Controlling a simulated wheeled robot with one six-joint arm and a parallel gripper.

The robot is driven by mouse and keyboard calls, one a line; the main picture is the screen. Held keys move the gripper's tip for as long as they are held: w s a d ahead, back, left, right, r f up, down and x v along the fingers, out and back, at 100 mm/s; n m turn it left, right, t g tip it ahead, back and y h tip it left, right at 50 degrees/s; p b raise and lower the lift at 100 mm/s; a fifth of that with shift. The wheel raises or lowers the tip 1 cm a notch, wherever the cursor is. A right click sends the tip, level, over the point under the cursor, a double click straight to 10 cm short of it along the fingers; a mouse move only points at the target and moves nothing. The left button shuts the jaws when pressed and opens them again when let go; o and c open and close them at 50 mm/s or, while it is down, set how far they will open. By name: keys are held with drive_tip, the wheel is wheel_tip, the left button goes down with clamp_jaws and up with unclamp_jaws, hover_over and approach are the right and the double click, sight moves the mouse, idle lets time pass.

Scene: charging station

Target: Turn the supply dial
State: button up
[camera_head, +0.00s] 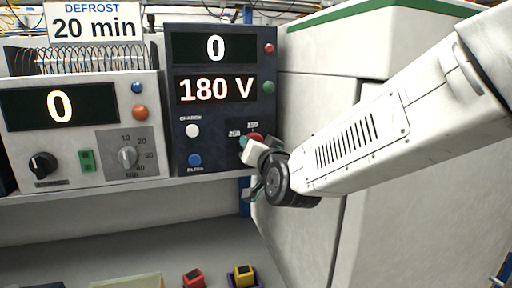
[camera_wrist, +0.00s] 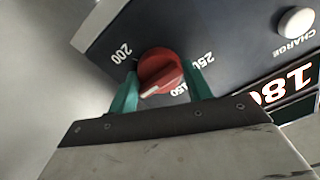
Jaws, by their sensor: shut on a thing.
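The supply dial is a red round knob with a pale pointer mark; it shows in the wrist view as the red dial (camera_wrist: 160,73), with 150, 200 and 250 printed around it. In the head view my gripper (camera_head: 250,141) reaches the right edge of the dark panel (camera_head: 219,130) and covers most of the dial. The panel's displays read 0 and 180 V.
A white CHARGE button (camera_head: 193,131) and a blue button (camera_head: 195,160) sit left of the dial. A grey unit (camera_head: 60,145) with a black knob and a grey dial stands further left. A white cabinet (camera_head: 310,100) stands close on the right. Red and yellow blocks lie below.

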drive_tip(key=o, duration=1)
drive_tip(key=shift+c, duration=0.2)
drive_tip(key=shift+s, duration=0.1)
drive_tip(key=v, duration=0.7)
drive_tip(key=shift+s, duration=0.4)
drive_tip(key=shift+d, duration=0.1)
